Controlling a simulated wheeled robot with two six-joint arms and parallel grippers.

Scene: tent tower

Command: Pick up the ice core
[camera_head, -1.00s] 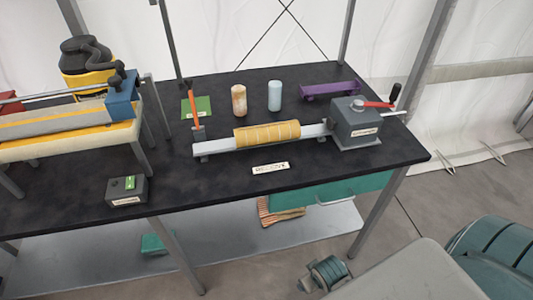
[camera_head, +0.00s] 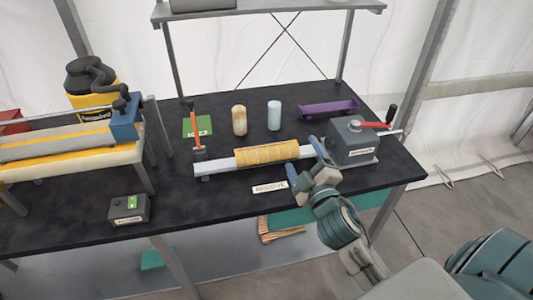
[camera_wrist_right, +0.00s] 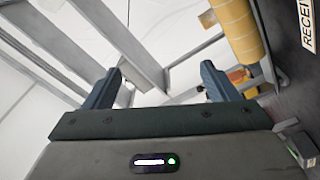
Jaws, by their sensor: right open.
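The ice core appears to be the pale blue upright cylinder (camera_head: 274,115) on the black table, behind the bench device. A tan mottled cylinder (camera_head: 239,120) stands upright to its left. My right gripper (camera_head: 305,160) is open and empty, in front of the device near the right end of its yellow roll (camera_head: 267,153). It is apart from the blue cylinder, nearer the table's front. In the right wrist view the open fingers (camera_wrist_right: 160,75) have nothing between them, and the yellow roll (camera_wrist_right: 238,28) is at upper right; the blue cylinder is not identifiable there. My left gripper is not in view.
A label plate (camera_head: 270,188) lies in front.

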